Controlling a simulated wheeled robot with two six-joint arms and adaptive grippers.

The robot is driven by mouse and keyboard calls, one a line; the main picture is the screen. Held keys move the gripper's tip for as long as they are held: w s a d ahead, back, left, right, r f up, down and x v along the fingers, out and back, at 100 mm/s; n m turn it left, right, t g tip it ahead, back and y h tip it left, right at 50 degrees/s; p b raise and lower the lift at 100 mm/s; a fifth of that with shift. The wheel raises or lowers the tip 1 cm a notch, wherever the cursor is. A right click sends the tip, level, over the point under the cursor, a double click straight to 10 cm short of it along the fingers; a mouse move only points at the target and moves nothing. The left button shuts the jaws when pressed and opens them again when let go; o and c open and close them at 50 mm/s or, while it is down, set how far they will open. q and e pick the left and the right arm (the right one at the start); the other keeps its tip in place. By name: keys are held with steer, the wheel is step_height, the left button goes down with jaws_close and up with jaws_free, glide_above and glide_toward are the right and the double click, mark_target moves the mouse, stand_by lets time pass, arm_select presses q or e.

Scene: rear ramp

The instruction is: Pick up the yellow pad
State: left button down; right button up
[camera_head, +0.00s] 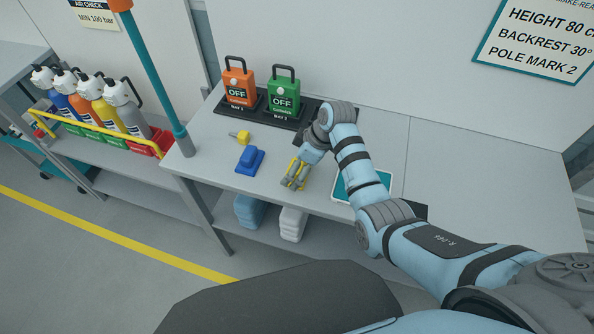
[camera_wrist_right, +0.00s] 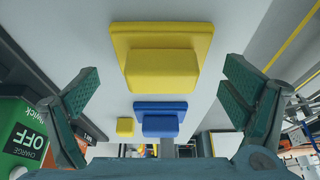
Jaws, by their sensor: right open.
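The yellow pad (camera_wrist_right: 163,50) is a flat plate with a raised block on it, in the upper middle of the right wrist view. It lies between the lines of my right gripper's two fingers. In the head view it is mostly hidden behind the gripper, with yellow parts showing on the bench. My right gripper (camera_head: 293,182) is over the pad with its jaws open; in the wrist view (camera_wrist_right: 162,82) its fingers are wide apart and empty. I cannot tell its height above the pad. My left gripper is not in view.
A blue pad (camera_head: 250,160) and a small yellow item (camera_head: 240,137) lie left of the gripper on the grey bench (camera_head: 214,168). Orange (camera_head: 239,87) and green (camera_head: 284,91) OFF units stand behind. A tablet (camera_head: 352,185) lies under my arm. A teal pole (camera_head: 150,70) rises at left.

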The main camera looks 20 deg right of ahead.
steer(key=shift+s+r, duration=0.15)
steer(key=shift+s, duration=0.05)
steer(key=c, duration=0.5)
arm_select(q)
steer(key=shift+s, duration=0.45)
arm_select(e)
steer(key=c, duration=0.9)
